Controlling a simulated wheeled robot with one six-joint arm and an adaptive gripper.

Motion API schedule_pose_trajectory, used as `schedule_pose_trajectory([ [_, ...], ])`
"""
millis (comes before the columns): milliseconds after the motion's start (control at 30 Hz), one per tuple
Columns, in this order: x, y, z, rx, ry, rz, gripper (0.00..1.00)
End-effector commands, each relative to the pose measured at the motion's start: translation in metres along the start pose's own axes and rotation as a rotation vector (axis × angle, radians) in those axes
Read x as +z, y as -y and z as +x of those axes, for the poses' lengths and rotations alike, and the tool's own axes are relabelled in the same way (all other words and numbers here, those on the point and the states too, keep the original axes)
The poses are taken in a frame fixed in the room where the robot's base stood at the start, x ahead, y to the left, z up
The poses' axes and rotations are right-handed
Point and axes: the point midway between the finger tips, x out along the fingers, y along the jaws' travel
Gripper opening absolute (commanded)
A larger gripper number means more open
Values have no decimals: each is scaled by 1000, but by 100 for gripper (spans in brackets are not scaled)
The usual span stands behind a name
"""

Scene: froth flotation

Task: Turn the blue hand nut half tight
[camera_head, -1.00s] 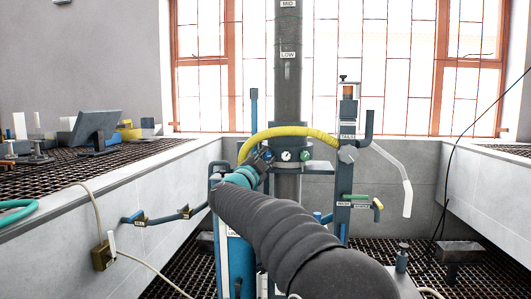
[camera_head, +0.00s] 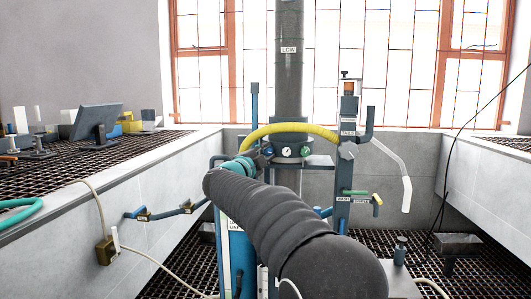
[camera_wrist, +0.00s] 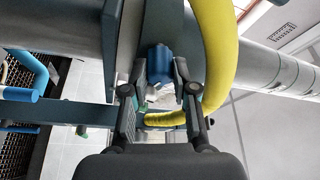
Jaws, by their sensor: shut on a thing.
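The blue hand nut (camera_wrist: 160,62) shows in the wrist view, at the end of the yellow hose, against the dark base of the column. My gripper (camera_wrist: 159,90) has its two fingers on either side of the nut, close around it. In the head view my gripper (camera_head: 258,157) is small and partly hidden behind my own arm, at the left end of the yellow hose (camera_head: 290,130). The nut's threads and how tight it sits cannot be made out.
The grey column (camera_head: 288,75) stands behind the hose, with a round gauge (camera_head: 287,152) at its base. A blue post with a tails label (camera_head: 348,130) and a pale tube (camera_head: 398,175) stand to the right. A bench with a dark screen (camera_head: 97,120) is at left.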

Motion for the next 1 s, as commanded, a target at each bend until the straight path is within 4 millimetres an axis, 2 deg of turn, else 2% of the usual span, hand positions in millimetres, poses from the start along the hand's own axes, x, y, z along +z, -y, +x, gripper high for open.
schedule_pose_trajectory([
  [133, 2, 3, -1, -6, 6, 0, 0],
  [167, 2, 3, -1, -6, 6, 0, 35],
  [233, 1, 3, -1, -5, 5, 0, 52],
  [500, -2, 1, 2, -2, -1, -1, 52],
  [667, -1, 1, -6, -2, 0, -1, 52],
  [767, -1, 2, -20, -3, 1, -1, 52],
  [1000, 0, 3, -69, -4, 5, -1, 52],
])
